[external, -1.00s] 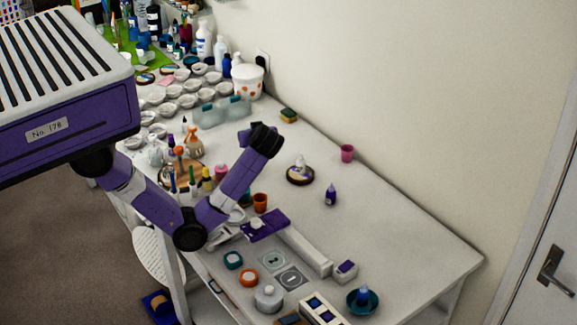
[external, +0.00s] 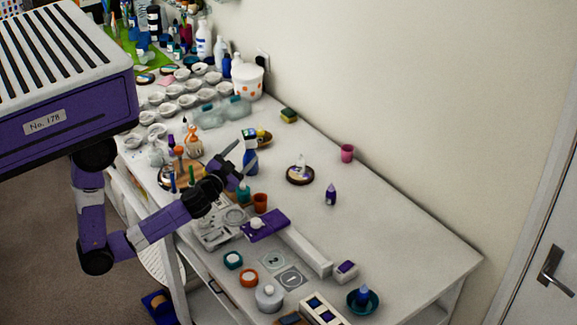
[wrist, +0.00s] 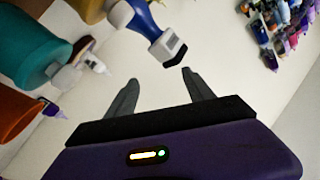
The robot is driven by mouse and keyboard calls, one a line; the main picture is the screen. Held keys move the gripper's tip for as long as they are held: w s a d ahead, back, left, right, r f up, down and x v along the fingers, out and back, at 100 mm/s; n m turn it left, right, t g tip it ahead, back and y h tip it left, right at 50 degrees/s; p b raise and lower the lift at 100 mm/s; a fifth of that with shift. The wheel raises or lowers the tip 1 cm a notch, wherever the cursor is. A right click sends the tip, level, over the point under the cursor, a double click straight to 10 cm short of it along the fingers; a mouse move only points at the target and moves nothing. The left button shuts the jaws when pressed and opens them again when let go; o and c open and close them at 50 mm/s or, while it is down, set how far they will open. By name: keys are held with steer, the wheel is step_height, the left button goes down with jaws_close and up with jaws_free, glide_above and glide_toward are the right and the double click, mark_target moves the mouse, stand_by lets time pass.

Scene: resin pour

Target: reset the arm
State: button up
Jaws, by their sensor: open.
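My gripper (external: 236,162) is over the front left part of the white table, and its fingers are spread with nothing between them. The wrist view shows both dark fingers apart (wrist: 160,80) above the pale tabletop. A blue bottle with a white head (external: 250,157) stands just beyond the fingers, and it also shows ahead of them in the wrist view (wrist: 143,22). A teal bottle (external: 243,194) stands close below the gripper, and it also shows at the left of the wrist view (wrist: 30,55).
An orange cup (external: 260,203) stands near my gripper. A purple-and-white device (external: 265,225) lies towards the front. Several white bowls (external: 185,100) and bottles crowd the back left. The table's right side (external: 400,240) is mostly clear beside the wall.

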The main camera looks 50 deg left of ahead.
steer(key=s+f+h, duration=0.1)
steer(key=s+h, duration=0.1)
steer(key=s, duration=0.2)
steer(key=s+d+f+h, duration=0.1)
steer(key=s+f, duration=0.1)
steer(key=s, duration=0.1)
steer(key=s+d+f+m+h, duration=0.1)
steer(key=s+h, duration=0.1)
steer(key=s, duration=0.2)
steer(key=shift+s+f+h, duration=0.3)
steer(key=shift+f, duration=0.05)
steer(key=s+n, duration=0.1)
steer(key=s, duration=0.2)
steer(key=s+n, duration=0.1)
steer(key=s, duration=0.3)
steer(key=s+n, duration=0.1)
steer(key=s, duration=0.2)
steer(key=shift+s+d+f+g+h, duration=0.1)
steer(key=shift+s+f+g+h, duration=0.2)
steer(key=shift+f, duration=0.1)
steer(key=s+d+f+g+h+b, duration=0.1)
steer(key=s+d+g, duration=0.1)
steer(key=s, duration=0.7)
steer(key=shift+d+f, duration=0.25)
steer(key=shift+d, duration=0.6)
steer(key=shift+s, duration=0.1)
